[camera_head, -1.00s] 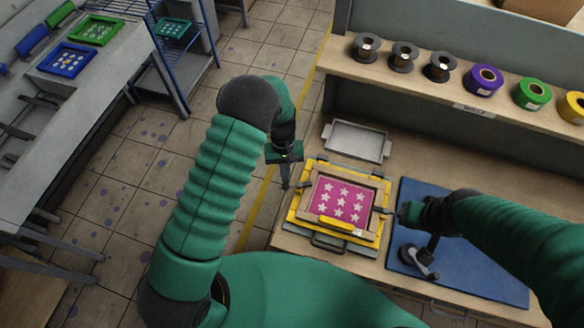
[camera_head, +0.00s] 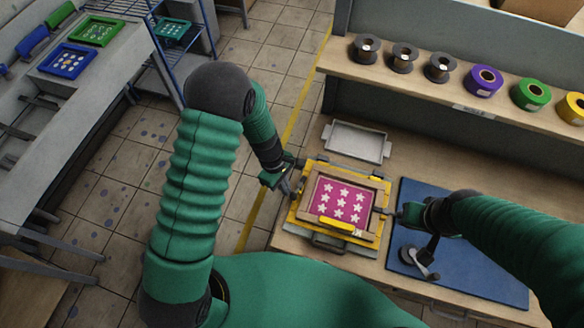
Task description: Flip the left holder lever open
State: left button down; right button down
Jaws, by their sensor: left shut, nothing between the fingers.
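The yellow print holder (camera_head: 292,215) sits on the wooden bench with a wood-framed pink screen (camera_head: 341,199) of white stars in it. A small dark lever (camera_head: 300,215) lies at the holder's left side. My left gripper (camera_head: 294,193) is shut and empty, tilted down just left of the holder, close to that lever; I cannot tell if they touch. My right gripper (camera_head: 399,214) is at the holder's right edge, by the dark lever on that side; its fingers are too small to read.
A grey metal tray (camera_head: 357,142) lies behind the holder. A blue mat (camera_head: 480,272) with a dark metal tool (camera_head: 420,262) is to the right. Spools and coloured tape rolls (camera_head: 483,81) line the shelf above. Tiled floor is open to the left.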

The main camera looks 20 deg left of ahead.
pick_arm(q)
jog(key=shift+s+d+n, duration=0.2)
jog(key=shift+s+n, duration=0.05)
jog(key=shift+n, duration=0.45)
